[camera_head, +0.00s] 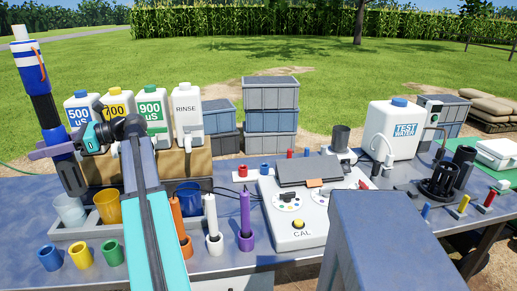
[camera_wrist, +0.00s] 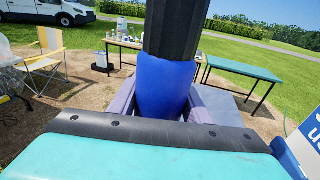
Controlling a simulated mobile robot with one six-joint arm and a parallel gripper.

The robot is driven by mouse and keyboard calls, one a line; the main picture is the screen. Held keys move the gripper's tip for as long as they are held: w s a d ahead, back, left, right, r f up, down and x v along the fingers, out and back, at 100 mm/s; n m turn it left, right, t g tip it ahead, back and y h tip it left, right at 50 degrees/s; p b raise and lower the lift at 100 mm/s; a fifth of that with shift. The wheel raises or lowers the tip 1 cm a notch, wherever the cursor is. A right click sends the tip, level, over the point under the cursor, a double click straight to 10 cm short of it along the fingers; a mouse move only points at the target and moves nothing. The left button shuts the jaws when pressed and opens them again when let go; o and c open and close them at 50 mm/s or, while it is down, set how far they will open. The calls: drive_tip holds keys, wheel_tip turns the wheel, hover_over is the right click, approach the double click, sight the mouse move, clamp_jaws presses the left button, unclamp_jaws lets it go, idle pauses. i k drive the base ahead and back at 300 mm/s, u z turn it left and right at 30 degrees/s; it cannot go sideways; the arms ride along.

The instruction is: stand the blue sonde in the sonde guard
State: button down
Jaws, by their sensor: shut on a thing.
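The blue sonde (camera_head: 30,62) is at the far left of the head view. It is a long, slightly tilted tube with a white top, a blue band with an orange mark, and dark sections. My gripper (camera_head: 54,150) is shut on it near its lower part. Its lower end is just above or behind a clear cup (camera_head: 68,212); I cannot tell if they touch. In the wrist view the sonde's blue part (camera_wrist: 165,88) sits between the jaws, black above it. A black, slotted round holder (camera_head: 438,184), apparently the sonde guard, stands far right, well away from my gripper.
An orange cup (camera_head: 107,208) and a blue cup (camera_head: 188,197) stand near the clear one. Small coloured holders, some with upright probes, line the front. A calibration console (camera_head: 300,222) fills the middle. Bottles (camera_head: 188,112) stand behind. A test water jug (camera_head: 392,130) is right.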

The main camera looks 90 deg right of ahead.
sight(438, 190)
drive_tip(key=u, duration=0.1)
drive_tip(key=k, duration=0.45)
drive_tip(key=z, duration=2.7)
